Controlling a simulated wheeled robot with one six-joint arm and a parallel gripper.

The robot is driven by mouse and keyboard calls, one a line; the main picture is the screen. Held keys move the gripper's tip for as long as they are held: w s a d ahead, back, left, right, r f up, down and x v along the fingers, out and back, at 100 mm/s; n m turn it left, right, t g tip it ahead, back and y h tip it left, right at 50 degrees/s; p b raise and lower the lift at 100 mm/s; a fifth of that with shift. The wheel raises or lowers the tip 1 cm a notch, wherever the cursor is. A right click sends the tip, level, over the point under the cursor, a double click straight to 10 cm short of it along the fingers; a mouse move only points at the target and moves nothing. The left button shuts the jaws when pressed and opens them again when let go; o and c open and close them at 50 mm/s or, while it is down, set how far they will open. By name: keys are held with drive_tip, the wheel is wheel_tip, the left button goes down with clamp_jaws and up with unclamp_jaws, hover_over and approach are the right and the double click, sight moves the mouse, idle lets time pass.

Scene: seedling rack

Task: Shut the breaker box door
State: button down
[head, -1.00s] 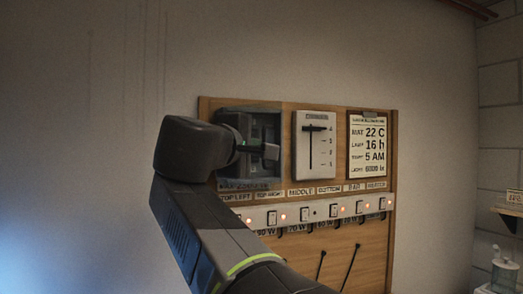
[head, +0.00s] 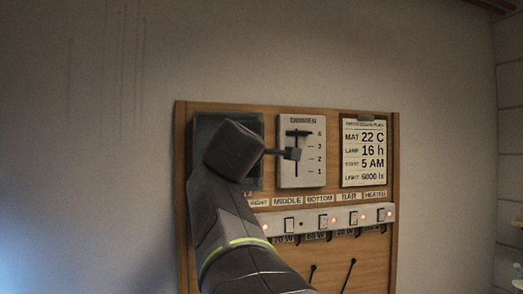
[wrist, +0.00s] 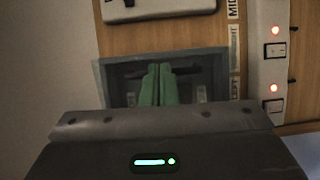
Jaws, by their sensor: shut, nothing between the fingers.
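The breaker box door (head: 203,127) is a grey frame at the board's upper left, partly hidden in the head view by my arm. The wrist view shows the door (wrist: 112,74) with darker parts inside its frame. It looks close to parallel with the board, but I cannot tell whether it is fully shut. My gripper (head: 293,154) is shut and empty. In the head view its tips overlap the dimmer. In the wrist view the green fingers (wrist: 158,68) lie over the door, tips near its dimmer-side edge; contact is unclear.
The dimmer panel (head: 312,172) is just right of the box, with a settings card (head: 364,155) beyond it. Below runs a switch strip (head: 340,220) with red lights. The wall left of the wooden board (head: 182,200) is clear.

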drive_tip(key=shift+w+d, duration=0.15)
drive_tip(key=shift+w, duration=0.85)
